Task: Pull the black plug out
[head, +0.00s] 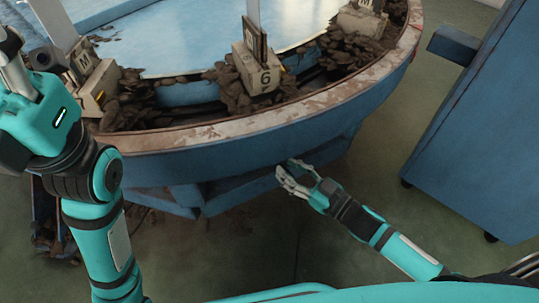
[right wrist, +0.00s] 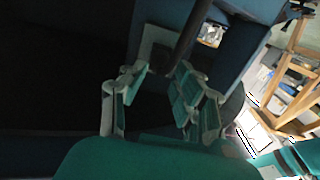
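My right gripper (head: 288,174) reaches under the blue rim of the round machine in the head view. Its fingers stand apart. In the right wrist view the same gripper (right wrist: 158,82) is open, with a gap between its two fingers. A dark, rod-like piece (right wrist: 187,38), possibly the black plug or its cable, runs from the top to just past the fingertips, in front of a grey plate (right wrist: 153,40). I cannot tell whether a finger touches it. The plug is not visible in the head view. My left arm is at the left edge; its fingers cannot be made out.
A blue cabinet (head: 480,140) stands at the right. Green floor is clear between them. A wooden frame (right wrist: 300,95) shows at the right wrist view's edge.

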